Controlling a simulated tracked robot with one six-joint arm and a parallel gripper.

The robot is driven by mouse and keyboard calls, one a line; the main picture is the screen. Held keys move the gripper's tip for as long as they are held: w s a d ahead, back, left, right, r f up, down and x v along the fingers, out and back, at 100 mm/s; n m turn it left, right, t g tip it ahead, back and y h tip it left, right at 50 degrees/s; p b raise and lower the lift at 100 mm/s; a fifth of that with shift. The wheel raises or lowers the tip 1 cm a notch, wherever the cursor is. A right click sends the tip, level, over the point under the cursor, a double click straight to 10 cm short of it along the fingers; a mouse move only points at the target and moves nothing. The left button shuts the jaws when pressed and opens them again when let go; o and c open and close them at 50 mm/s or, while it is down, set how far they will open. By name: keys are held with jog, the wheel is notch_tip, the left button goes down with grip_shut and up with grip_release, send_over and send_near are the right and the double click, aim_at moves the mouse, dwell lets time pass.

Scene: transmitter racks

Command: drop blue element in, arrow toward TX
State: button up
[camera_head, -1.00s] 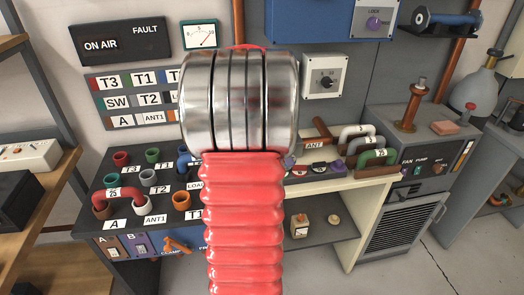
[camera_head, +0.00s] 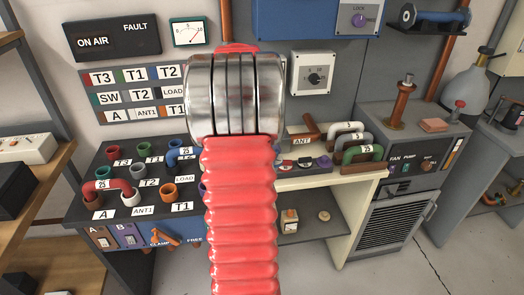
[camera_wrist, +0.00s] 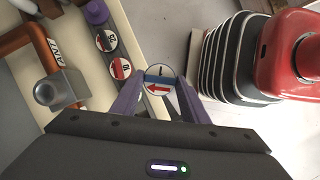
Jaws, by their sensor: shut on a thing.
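In the wrist view my gripper (camera_wrist: 160,88) has its purple fingers shut on the blue element (camera_wrist: 160,78). In the head view the ANT label (camera_head: 302,141) is on the bench right of my arm. My arm hides the element there, and I see no TX label.
Round-faced elements (camera_wrist: 106,40) sit in a dark strip beside a purple knob (camera_wrist: 95,12). In the head view, handled coloured links (camera_head: 362,153) stand on the bench's right. The patch panel (camera_head: 110,182) with coloured sockets is left of my arm.

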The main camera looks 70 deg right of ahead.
jog(key=w+a+f+m+y, duration=0.1)
jog(key=w+a+f, duration=0.1)
jog(key=w+a, duration=0.6)
jog(key=w+a+f+m, duration=0.15)
jog(key=w+a, duration=0.35)
jog(key=w, duration=0.6)
jog(key=w+a+f+m+y, duration=0.1)
jog(key=w+a+m, duration=0.1)
jog(key=w+a, duration=0.6)
jog(key=w+a+f+n, duration=0.1)
jog(key=w+a, duration=0.3)
jog(key=a, duration=0.6)
jog(key=w+a+f+n+h, duration=0.1)
jog(key=w+a+f+n, duration=0.1)
jog(key=a, duration=0.7)
jog(key=w+a+f+n+h, duration=0.1)
jog(key=w+a+f, duration=0.2)
jog(key=w+a, duration=0.4)
jog(key=a, duration=0.3)
jog(key=shift+a+n, duration=0.35)
jog(key=shift+a+f, duration=0.1)
